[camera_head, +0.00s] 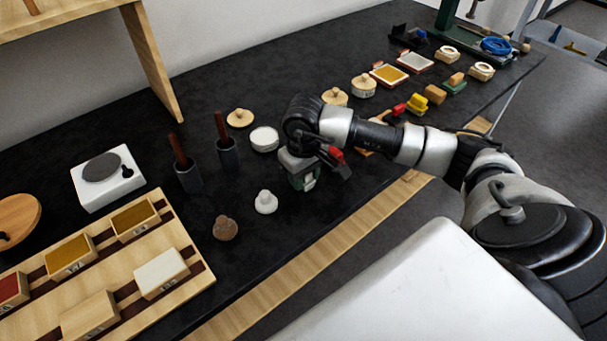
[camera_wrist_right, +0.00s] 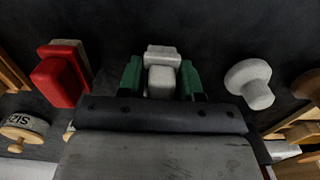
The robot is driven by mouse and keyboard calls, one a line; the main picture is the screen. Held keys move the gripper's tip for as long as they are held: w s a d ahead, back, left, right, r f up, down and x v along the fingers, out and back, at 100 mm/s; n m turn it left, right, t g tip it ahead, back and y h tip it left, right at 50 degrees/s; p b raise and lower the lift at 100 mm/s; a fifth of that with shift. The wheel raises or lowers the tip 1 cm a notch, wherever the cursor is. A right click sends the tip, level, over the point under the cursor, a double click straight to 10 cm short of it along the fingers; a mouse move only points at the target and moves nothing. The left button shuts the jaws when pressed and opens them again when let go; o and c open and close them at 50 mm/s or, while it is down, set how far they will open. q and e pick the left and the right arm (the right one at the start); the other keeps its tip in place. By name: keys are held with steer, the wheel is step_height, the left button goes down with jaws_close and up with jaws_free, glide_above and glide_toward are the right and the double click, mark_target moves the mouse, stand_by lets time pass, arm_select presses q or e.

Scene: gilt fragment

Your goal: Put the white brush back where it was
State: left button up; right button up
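The white brush (camera_wrist_right: 162,80), a pale block on a slightly wider base, sits between my right gripper's two green fingers (camera_wrist_right: 161,77) in the right wrist view. Narrow dark gaps show beside its upper part. I cannot tell if the fingers press on it, or if its base rests on the table. In the head view my right gripper (camera_head: 303,180) points down just above the dark tabletop and mostly hides the brush. A red brush (camera_wrist_right: 61,74) stands to the left in the right wrist view. My left gripper is not in view.
A white knobbed piece (camera_head: 266,202) and a brown one (camera_head: 226,229) stand left of my right gripper. Round jars (camera_head: 363,86) and dark holders (camera_head: 228,155) stand behind. A wooden tray (camera_head: 95,268) lies front left; the dark table (camera_head: 262,250) is bare near its front edge.

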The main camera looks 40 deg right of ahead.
steer(key=o, duration=0.4)
steer(key=shift+r+p, duration=0.3)
steer(key=shift+p, duration=0.05)
steer(key=shift+r+b, duration=0.3)
steer(key=shift+r, duration=0.05)
step_height(320, 180, up, 11)
steer(key=shift+r+b, duration=0.1)
steer(key=shift+b, duration=0.65)
